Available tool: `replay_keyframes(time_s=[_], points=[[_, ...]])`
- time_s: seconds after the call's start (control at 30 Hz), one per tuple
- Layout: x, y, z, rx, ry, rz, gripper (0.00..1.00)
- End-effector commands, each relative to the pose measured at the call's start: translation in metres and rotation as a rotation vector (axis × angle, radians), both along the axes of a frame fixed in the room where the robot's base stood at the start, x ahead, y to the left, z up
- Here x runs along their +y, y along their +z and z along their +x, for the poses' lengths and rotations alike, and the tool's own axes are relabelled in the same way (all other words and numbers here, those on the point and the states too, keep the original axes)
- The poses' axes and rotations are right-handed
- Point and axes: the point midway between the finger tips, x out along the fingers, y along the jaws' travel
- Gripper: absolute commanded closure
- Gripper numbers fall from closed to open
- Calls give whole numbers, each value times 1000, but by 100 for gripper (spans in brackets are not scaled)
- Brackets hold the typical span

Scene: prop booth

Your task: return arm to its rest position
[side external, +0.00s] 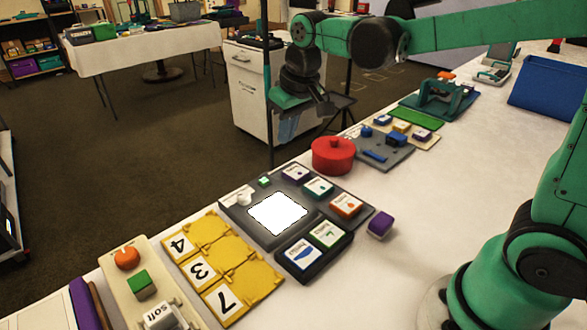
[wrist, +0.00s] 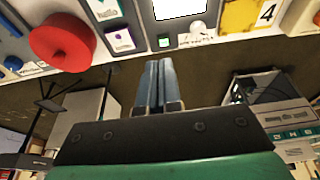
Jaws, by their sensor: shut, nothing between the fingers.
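My green arm reaches in from the right in the side external view, and my gripper (side external: 305,107) hangs above the far edge of the white table (side external: 428,188). It is raised clear of the objects there. In the wrist view my gripper (wrist: 158,62) shows two grey-blue fingers pressed together, with nothing between them. The fingers point toward the table's edge.
A red round pot (side external: 333,156) stands near the far edge, just below my gripper. A dark panel with a white square (side external: 277,213), yellow number tiles (side external: 222,266) and a blue bin (side external: 548,88) share the table. A white cabinet (side external: 250,92) stands behind.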

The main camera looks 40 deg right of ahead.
Motion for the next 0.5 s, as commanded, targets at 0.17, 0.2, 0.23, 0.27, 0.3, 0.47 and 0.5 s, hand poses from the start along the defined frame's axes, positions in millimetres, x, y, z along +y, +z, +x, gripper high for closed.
replay_keyframes(time_s=[0.17,0.2,0.23,0.27,0.3,0.47,0.5], points=[[-1,7,-46,-134,0,0,100],[-2,6,-55,-164,-1,-1,100],[-2,5,-62,-186,-1,-1,100],[-2,3,-68,-207,-1,-1,100],[-2,1,-75,-233,-1,-1,100],[-2,-10,-95,-312,-1,-2,100],[-2,-12,-98,-324,-1,-2,100]])
